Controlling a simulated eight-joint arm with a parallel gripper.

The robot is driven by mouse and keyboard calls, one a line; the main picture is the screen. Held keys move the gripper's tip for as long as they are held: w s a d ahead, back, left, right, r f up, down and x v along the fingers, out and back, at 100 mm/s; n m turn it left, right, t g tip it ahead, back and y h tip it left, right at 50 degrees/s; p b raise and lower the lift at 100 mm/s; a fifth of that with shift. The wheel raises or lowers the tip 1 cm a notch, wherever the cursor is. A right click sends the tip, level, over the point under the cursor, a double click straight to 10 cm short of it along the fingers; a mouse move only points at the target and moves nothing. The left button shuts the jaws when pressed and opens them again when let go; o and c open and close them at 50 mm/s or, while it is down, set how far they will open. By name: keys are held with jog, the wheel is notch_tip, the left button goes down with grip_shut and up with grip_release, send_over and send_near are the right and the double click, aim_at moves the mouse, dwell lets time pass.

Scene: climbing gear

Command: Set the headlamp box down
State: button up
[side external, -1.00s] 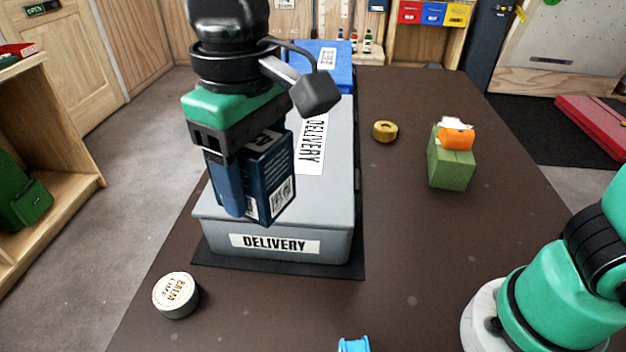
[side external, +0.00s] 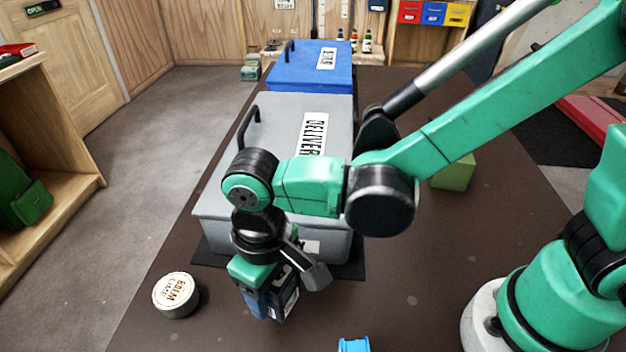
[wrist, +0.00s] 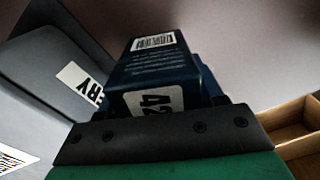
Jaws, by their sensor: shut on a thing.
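The headlamp box (side external: 285,299) is a small dark blue carton with white labels. My gripper (side external: 268,300) is shut on it and points down, in front of the grey delivery bin in the side external view. The box hangs near the brown table, right of the round tin; whether it touches the table I cannot tell. In the wrist view the box (wrist: 158,75) sits between the jaws, with a barcode and a "42" label showing. The grey delivery bin (side external: 275,115) is closed by its lid, and my arm hides part of it.
A round balm tin (side external: 175,295) stands left of my gripper. A blue item (side external: 354,345) lies at the front edge of view. A blue bin (side external: 300,68) stands behind the grey one. A green box (side external: 455,174) is partly hidden by my arm.

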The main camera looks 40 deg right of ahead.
aim_at(275, 301)
jog(key=shift+f, duration=1.8)
jog(key=o, duration=1.4)
jog(key=shift+f, duration=0.1)
jog(key=shift+c, duration=0.2)
